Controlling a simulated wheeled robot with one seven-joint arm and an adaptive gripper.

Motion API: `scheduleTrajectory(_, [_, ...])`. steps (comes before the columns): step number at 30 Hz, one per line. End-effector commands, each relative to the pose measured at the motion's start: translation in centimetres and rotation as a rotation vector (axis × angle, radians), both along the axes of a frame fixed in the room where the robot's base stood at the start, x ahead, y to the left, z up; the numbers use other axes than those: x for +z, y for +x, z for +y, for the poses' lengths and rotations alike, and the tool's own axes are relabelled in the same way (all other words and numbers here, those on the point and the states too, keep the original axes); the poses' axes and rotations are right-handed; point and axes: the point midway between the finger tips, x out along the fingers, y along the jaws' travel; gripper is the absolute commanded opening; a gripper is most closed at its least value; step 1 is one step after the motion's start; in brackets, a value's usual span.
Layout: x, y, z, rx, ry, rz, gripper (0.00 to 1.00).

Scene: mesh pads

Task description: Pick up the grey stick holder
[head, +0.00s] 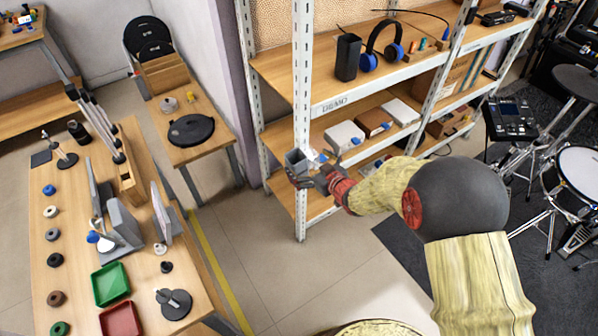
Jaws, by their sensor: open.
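A small grey open-topped box, which looks like the grey stick holder (296,159), is at the front post of the metal shelf, right at the end of my arm. My gripper (308,170) reaches in from the right, with its dark fingers open and close around the holder's lower and right sides. Whether the fingers touch the holder I cannot tell. The gripper partly hides the holder's lower part, so what it rests on is unclear.
The shelf's upright post (302,70) stands just behind the gripper. White boxes (344,136) sit on the shelf to the right. A wooden table (75,190) with trays and small parts is at left.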

Motion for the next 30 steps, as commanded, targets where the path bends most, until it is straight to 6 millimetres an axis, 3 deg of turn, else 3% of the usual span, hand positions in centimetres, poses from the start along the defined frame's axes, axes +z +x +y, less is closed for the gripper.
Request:
scheduleTrajectory(1, [-1.0,0.6,0.2,0.000,0.000,-0.001,1.00])
scheduleTrajectory(6, [-1.4,1.9,1.2,0.001,-0.001,0.000,1.00])
scheduleTrajectory(14, [-1.3,2.2,1.2,0.000,0.000,0.000,1.00])
scheduleTrajectory(30, [-1.3,2.2,1.2,0.000,-0.001,0.001,0.70])
